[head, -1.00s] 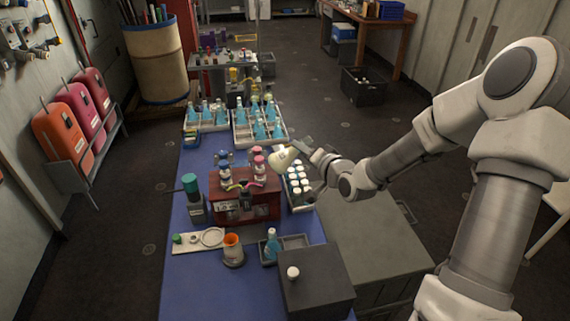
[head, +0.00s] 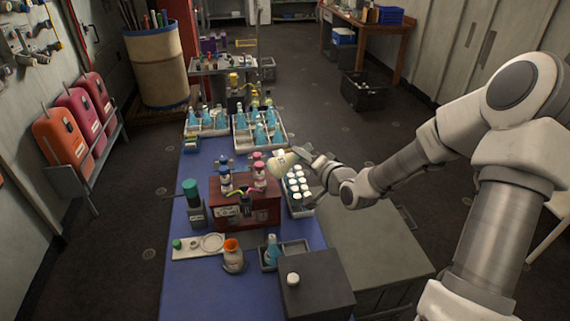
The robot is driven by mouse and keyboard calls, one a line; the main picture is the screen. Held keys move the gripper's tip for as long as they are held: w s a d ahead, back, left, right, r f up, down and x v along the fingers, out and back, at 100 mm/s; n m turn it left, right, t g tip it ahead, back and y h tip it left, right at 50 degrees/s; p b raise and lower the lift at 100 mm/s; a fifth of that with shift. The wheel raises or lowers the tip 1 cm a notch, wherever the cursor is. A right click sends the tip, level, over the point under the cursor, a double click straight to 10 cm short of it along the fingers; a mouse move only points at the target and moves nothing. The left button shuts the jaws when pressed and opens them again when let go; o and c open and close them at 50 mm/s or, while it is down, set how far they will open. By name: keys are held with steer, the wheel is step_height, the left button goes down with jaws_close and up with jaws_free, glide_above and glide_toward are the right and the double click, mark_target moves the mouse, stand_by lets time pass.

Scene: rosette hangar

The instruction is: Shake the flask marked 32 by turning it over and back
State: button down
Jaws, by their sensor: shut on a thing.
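My gripper (head: 304,160) is shut on a pale cream flask (head: 281,163). It holds the flask tilted, well over on its side, in the air beside the dark red wooden box rack. The flask's wide end points left and its other end is partly hidden by the gripper. Any number on it is too small to read, so I cannot confirm the mark 32.
The blue bench (head: 190,285) carries a red box rack (head: 263,211) with capped bottles, close to the held flask. A tray of white-capped vials (head: 298,190) stands just below it. Trays of blue flasks (head: 258,133) stand behind. A grey box (head: 315,287) is at the front.

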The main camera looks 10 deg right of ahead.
steer(key=m+t+y, duration=0.1)
steer(key=m, duration=0.2)
steer(key=m+t+y+b, duration=0.1)
steer(key=m, duration=0.2)
steer(key=m+t, duration=0.1)
steer(key=m, duration=0.3)
steer(key=shift+r+t+y+b, duration=0.1)
steer(key=shift+t+y+b, duration=0.2)
steer(key=shift+t+y, duration=0.1)
steer(key=n+g+h, duration=0.1)
steer(key=n, duration=0.3)
steer(key=n+g+h, duration=0.1)
steer(key=n, duration=0.3)
steer(key=n+g+h, duration=0.1)
steer(key=n+g, duration=0.1)
steer(key=n, duration=0.2)
steer(key=shift+h, duration=0.4)
stand_by(0.4)
